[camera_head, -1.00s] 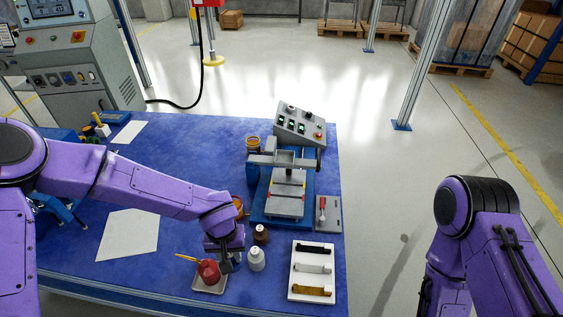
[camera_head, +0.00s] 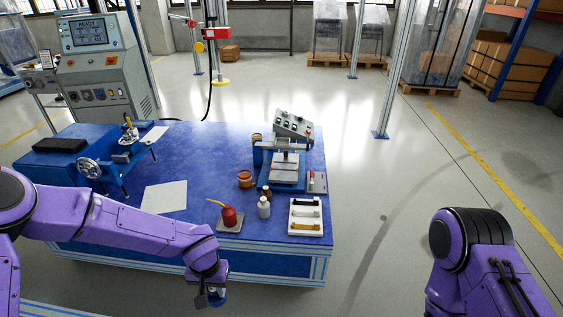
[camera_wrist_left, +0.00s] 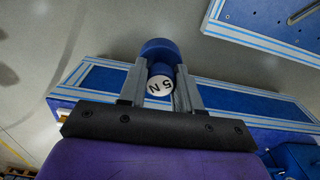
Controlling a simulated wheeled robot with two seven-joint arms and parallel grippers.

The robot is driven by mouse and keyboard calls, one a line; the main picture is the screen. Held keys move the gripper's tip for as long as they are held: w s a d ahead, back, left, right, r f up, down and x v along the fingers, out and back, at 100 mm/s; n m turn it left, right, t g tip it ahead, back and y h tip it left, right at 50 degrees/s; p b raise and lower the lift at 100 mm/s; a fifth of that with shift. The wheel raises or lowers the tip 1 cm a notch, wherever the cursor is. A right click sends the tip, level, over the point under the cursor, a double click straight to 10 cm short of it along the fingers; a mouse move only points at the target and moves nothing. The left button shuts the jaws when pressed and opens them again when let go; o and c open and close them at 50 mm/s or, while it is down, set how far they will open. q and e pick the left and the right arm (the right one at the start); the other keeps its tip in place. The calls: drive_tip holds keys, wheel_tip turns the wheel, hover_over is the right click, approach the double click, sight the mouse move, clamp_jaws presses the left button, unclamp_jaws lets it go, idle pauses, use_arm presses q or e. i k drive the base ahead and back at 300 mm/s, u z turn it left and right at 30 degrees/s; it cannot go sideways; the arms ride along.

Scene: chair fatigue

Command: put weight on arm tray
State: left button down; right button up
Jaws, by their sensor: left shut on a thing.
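My left gripper (camera_head: 208,293) is shut on a blue cylindrical weight (camera_head: 217,296), low in front of the table's front side. In the left wrist view the weight (camera_wrist_left: 160,50) sits between the two grey fingers of the gripper (camera_wrist_left: 160,92), and its white round face reads 5 N. It is clear of the table. I cannot tell which part is the arm tray. My right arm shows at the lower right, with its gripper out of view.
A blue handwheel machine (camera_head: 90,168) stands left. Open floor lies right.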

sight(283, 143)
drive_tip(key=k, duration=0.35)
drive_tip(key=z, duration=1.15)
drive_tip(key=i, duration=5.4)
drive_tip(key=u, duration=3.55)
drive_tip(key=i, duration=1)
drive_tip(key=u, duration=0.05)
